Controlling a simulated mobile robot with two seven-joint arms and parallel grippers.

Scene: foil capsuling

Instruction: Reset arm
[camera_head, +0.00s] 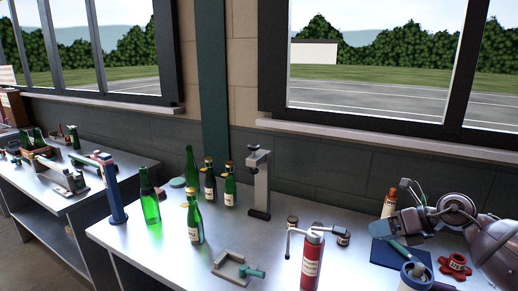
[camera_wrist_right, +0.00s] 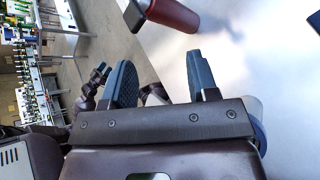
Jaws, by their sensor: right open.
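My right arm comes in at the right edge of the head view. Its gripper (camera_head: 398,228) is above the right part of the table, over a dark blue mat (camera_head: 385,254). In the right wrist view the gripper (camera_wrist_right: 162,82) shows its two blue fingers spread apart with nothing held between them.
The metal table (camera_head: 155,258) holds several green bottles (camera_head: 194,220), a grey upright stand (camera_head: 260,185), a small bracket (camera_head: 232,270) and a red bottle (camera_head: 311,262). A red knob (camera_head: 455,266) lies near my right arm. The front left of the table is clear.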

